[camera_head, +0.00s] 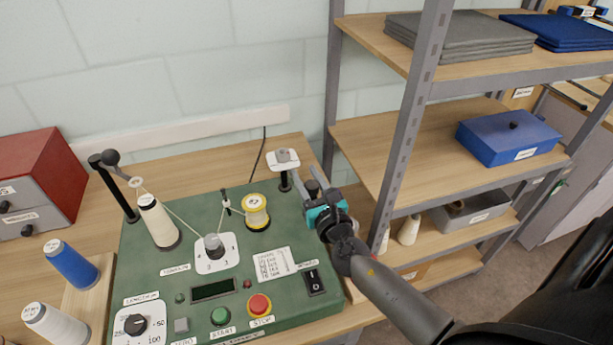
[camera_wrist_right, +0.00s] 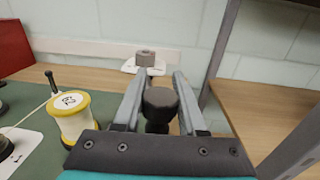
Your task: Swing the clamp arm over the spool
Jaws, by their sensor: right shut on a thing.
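The yellow spool (camera_head: 257,215) stands upright on the green panel (camera_head: 185,268), with nothing over its top. It also shows at the left of the right wrist view (camera_wrist_right: 72,118). My right gripper (camera_head: 308,188) is right of the spool, at the panel's right edge. Its fingers are shut on a dark round knob (camera_wrist_right: 160,102), which appears to belong to the clamp arm. My left gripper is out of view.
A white thread cone (camera_head: 158,222) stands left of the spool, its thread running past the tension dial (camera_head: 212,246). The metal shelf rack (camera_head: 415,105) rises close to the right of my gripper.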

